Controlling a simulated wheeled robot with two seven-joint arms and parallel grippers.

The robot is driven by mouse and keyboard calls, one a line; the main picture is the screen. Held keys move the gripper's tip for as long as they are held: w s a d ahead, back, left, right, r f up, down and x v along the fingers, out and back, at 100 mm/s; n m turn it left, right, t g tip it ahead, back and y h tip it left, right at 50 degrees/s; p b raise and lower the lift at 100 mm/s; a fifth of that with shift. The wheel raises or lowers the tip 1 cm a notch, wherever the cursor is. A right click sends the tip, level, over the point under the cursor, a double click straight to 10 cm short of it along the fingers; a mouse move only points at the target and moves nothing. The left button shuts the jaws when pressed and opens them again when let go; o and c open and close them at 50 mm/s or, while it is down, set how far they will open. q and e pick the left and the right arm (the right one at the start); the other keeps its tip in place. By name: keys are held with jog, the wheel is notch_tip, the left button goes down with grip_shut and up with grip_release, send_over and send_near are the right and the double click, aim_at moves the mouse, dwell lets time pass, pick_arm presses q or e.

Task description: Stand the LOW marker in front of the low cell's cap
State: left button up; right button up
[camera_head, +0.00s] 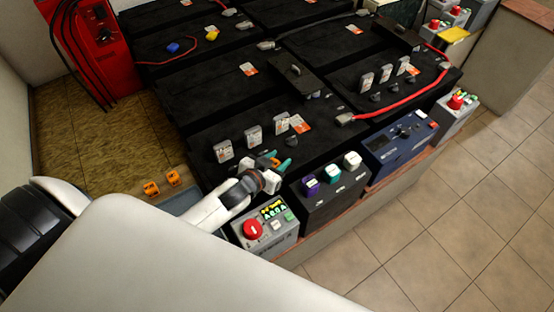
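My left gripper (273,165) reaches over the front edge of the near black battery (235,118), with teal fingertips. A small orange piece shows at the fingertips; I cannot tell whether it is gripped or which marker it is. Two orange markers (152,188) (173,177) stand at the left, beside the batteries. Several grey upright plates (253,136) stand on the near battery, and more (385,74) stand on the battery to the right, with dark round caps (375,97) near them. The lettering is too small to read, so I cannot tell which cell is low. My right gripper is out of view.
A control box with a red button (253,229), a dark box with coloured-topped pieces (330,190) and a blue instrument (400,143) line the front ledge. A red cable (405,103) crosses the right battery. A red charger (97,40) stands back left. Tiled floor (440,215) is free.

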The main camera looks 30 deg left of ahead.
pick_arm(q)
jog(key=shift+r, duration=0.25)
jog(key=v, duration=1.2)
jog(key=shift+f, duration=0.2)
